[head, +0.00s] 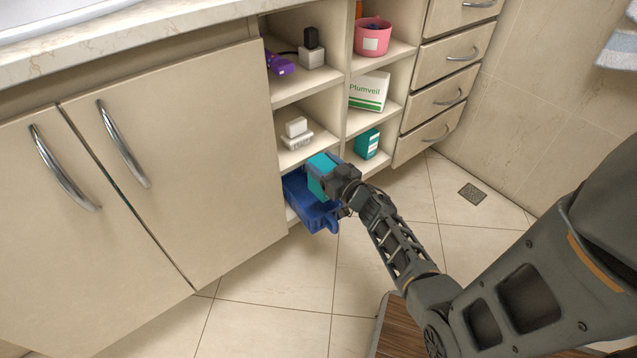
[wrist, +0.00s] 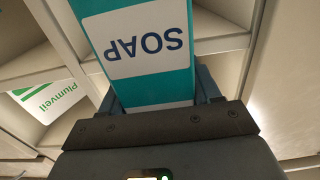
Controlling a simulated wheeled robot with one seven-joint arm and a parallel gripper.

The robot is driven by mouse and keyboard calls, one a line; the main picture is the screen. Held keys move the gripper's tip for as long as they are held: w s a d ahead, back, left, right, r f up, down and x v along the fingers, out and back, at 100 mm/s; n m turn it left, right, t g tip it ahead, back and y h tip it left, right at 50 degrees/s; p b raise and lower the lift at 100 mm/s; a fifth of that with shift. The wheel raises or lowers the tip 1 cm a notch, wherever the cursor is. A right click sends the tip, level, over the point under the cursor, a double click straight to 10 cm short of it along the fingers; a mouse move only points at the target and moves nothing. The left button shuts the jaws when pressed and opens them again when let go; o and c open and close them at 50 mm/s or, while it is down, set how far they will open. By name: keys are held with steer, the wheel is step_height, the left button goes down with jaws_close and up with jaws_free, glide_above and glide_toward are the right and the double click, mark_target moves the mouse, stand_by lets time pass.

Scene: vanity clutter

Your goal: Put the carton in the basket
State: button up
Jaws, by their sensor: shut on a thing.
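A teal carton with a white label reading SOAP (wrist: 138,45) is held between the fingers of my gripper (wrist: 162,92). In the head view the carton (head: 317,172) is at the tip of my gripper (head: 333,178), which is shut on it. The blue basket (head: 314,214) sits in the bottom left cubby and sticks out over its front edge. The carton is above the basket as seen from the head. The carton and gripper hide part of the basket, so I cannot tell whether they touch it.
A smaller teal box (head: 367,143) stands in the bottom right cubby. A white and green Plumveil box (head: 368,91) is above it. A white item (head: 295,135) is in the cubby above the basket. Closed drawers (head: 436,100) are at right. The floor in front is clear.

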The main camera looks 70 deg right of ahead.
steer(key=shift+w+a+f, duration=0.35)
steer(key=shift+w, duration=0.05)
steer(key=shift+f+b, duration=1.25)
steer(key=shift+f, duration=0.65)
steer(key=shift+f, duration=0.1)
steer(key=shift+f+b, duration=0.4)
steer(key=shift+f, duration=0.1)
steer(key=o, duration=1.4)
